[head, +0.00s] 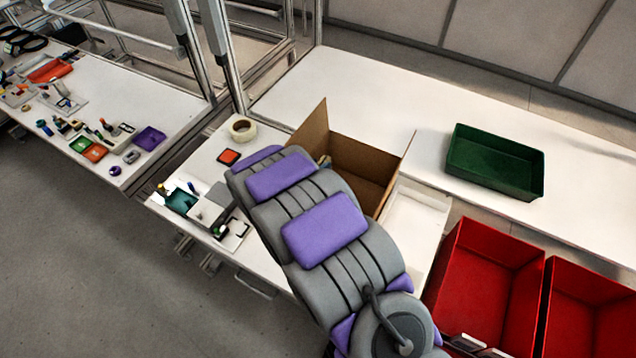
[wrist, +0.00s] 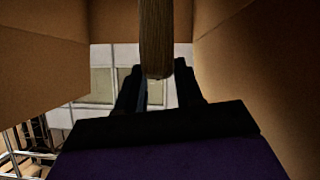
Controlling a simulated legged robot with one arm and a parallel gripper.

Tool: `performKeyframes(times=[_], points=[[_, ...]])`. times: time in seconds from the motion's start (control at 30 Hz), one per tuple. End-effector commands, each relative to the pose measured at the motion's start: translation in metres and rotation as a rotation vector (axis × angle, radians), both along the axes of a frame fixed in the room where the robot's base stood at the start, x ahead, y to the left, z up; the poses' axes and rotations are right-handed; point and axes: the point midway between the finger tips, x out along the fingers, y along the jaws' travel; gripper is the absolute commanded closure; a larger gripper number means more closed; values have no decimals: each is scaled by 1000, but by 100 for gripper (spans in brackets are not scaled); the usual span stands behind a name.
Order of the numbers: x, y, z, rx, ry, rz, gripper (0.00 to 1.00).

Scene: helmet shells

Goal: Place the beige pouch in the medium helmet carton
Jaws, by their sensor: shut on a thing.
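The open cardboard carton (head: 365,178) stands on the white table behind my arm, flaps up. Its brown walls also fill both sides of the wrist view (wrist: 245,60). My gripper (wrist: 158,78) shows in the wrist view, between these walls. It is shut on a narrow brown, fabric-like thing, the beige pouch in shadow (wrist: 156,38), seen edge-on between the dark fingers. In the head view my arm hides the gripper. Whether the pouch touches the carton floor cannot be told.
A green bin (head: 495,165) sits on the table to the right. Red bins (head: 485,275) stand at the front right. A tape roll (head: 242,129) and small items lie left of the carton. A side table (head: 110,90) holds several small parts.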

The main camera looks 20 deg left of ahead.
Motion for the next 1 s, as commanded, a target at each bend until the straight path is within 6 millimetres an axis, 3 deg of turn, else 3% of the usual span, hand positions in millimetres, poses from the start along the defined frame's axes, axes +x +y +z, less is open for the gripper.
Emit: performKeyframes(times=[0.1, 0.33, 0.6, 1.0], points=[[0, 1, -20, -3, 1, 0, 100], [0, 3, -34, -2, 0, 0, 100], [0, 1, -68, -2, 1, 0, 100], [0, 1, -71, -1, 0, 0, 100]])
